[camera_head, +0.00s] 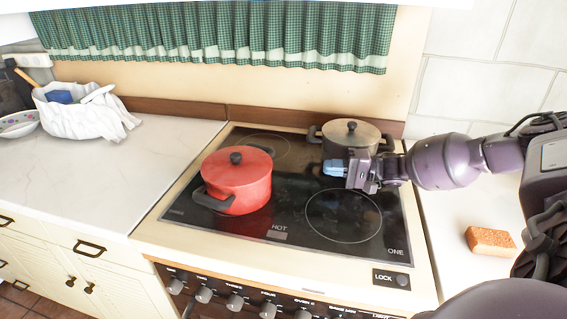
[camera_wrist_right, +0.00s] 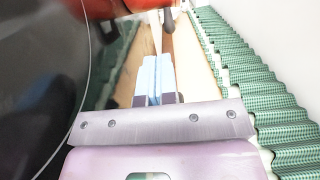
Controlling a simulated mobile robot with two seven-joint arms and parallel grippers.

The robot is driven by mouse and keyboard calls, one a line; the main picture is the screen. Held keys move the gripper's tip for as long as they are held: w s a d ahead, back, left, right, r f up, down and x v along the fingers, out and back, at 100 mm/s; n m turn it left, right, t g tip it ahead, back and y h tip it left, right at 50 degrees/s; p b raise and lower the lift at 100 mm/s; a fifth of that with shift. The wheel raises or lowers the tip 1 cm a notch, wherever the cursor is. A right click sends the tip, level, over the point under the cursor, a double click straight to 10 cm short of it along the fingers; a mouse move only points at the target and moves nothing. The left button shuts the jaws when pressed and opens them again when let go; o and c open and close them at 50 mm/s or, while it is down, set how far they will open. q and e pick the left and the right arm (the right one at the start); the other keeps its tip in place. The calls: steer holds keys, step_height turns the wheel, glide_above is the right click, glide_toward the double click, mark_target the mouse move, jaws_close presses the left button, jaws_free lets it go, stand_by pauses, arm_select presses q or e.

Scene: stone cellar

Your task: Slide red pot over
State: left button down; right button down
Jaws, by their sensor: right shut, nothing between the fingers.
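The red pot (camera_head: 237,182) with its lid and dark handles stands on the front left part of the black cooktop (camera_head: 290,205). Its red side also shows at the top of the right wrist view (camera_wrist_right: 100,8). My right gripper (camera_head: 328,168) is shut and empty, its light blue fingertips pointing left toward the pot, with a gap between them. The fingers also show pressed together in the right wrist view (camera_wrist_right: 154,80). A grey metal pot (camera_head: 352,138) with dark handles stands at the back right of the cooktop, just behind my right gripper. My left gripper is not in view.
A marked burner ring (camera_head: 344,215) at the front right is bare. An orange sponge (camera_head: 490,240) lies on the right counter. A white cloth bag (camera_head: 75,112) and a bowl (camera_head: 18,124) stand on the left counter, whose middle is clear. A green checked curtain (camera_head: 215,32) hangs behind.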

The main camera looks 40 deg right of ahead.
steer(key=shift+w, duration=0.15)
steer(key=shift+w+a, duration=0.1)
steer(key=shift+a, duration=0.05)
steer(key=x, duration=0.9)
steer(key=shift+w+a, duration=0.15)
steer(key=shift+a, duration=0.05)
steer(key=a, duration=0.3)
steer(key=shift+r, duration=0.15)
steer(key=shift+a, duration=0.5)
steer(key=shift+a+p, duration=0.1)
steer(key=shift+p, duration=0.2)
